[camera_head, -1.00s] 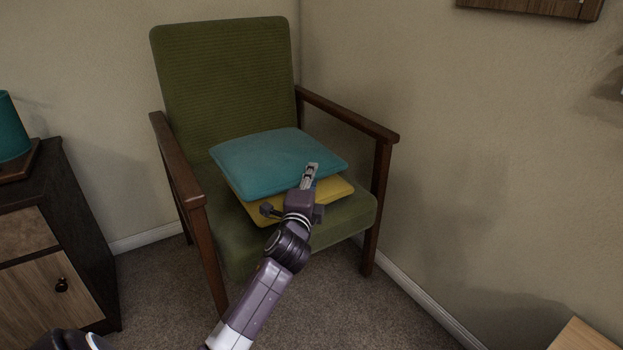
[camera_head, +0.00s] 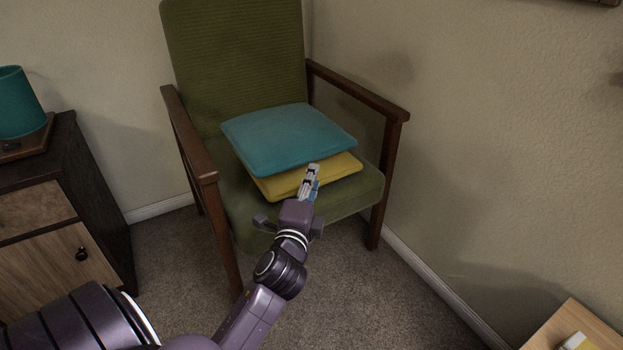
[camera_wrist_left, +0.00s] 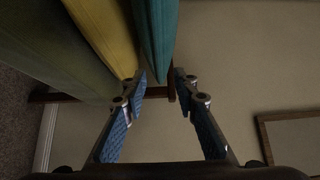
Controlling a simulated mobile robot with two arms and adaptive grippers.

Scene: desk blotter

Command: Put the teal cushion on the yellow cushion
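The teal cushion (camera_head: 288,138) lies flat on top of the yellow cushion (camera_head: 310,181), whose front and right edges show beneath it. Both rest on the seat of the green armchair (camera_head: 345,198). My left gripper (camera_head: 312,170) is in front of the cushions' front edges. In the left wrist view the gripper (camera_wrist_left: 160,76) is open, with a gap between its fingers. The teal cushion's edge (camera_wrist_left: 156,35) shows in line with that gap, and the yellow cushion (camera_wrist_left: 107,30) is to the left of it. My right gripper is not in view.
Wooden armrests (camera_head: 358,91) flank the seat. A dark cabinet (camera_head: 95,190) with a teal lamp (camera_head: 18,103) stands at the left. A wooden surface (camera_head: 560,328) is at the lower right. Walls are behind and to the right.

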